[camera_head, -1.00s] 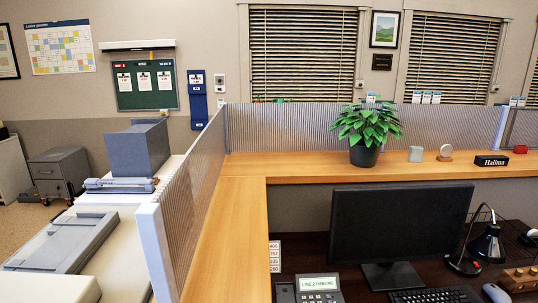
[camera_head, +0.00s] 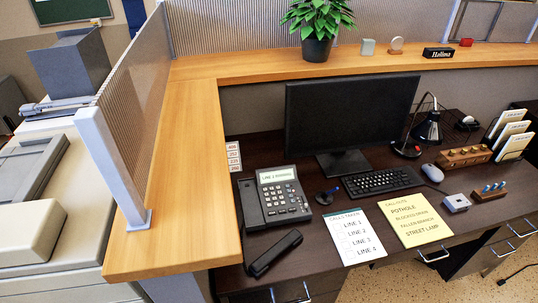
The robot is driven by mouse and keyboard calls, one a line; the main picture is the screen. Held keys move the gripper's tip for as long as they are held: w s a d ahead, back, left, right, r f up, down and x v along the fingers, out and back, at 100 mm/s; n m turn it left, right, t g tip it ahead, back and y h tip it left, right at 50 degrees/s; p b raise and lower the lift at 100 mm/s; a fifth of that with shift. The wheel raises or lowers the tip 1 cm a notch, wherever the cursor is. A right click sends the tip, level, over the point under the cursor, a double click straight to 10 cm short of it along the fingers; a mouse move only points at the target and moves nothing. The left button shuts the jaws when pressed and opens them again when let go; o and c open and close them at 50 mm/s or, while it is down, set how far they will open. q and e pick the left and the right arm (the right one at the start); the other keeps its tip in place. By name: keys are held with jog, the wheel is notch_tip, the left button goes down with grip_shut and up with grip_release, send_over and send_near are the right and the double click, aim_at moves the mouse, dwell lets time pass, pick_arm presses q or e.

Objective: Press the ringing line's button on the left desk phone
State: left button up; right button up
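The desk phone (camera_head: 274,197) stands on the dark desk, left of the keyboard, with its handset on its left side. Its lit display (camera_head: 277,175) reads what looks like "LINE 2 RINGING"; the small print is hard to read now. Dark rows of buttons (camera_head: 281,195) lie below the display, too small to tell apart. A "CALLS TAKEN" sheet (camera_head: 354,237) listing LINE 1 to LINE 4 lies right of the phone. No second phone shows. Neither of my grippers is in view.
A monitor (camera_head: 345,119), keyboard (camera_head: 382,182) and yellow call notes sheet (camera_head: 414,219) are to the right. A raised wooden ledge (camera_head: 196,165) borders the desk on the left and back.

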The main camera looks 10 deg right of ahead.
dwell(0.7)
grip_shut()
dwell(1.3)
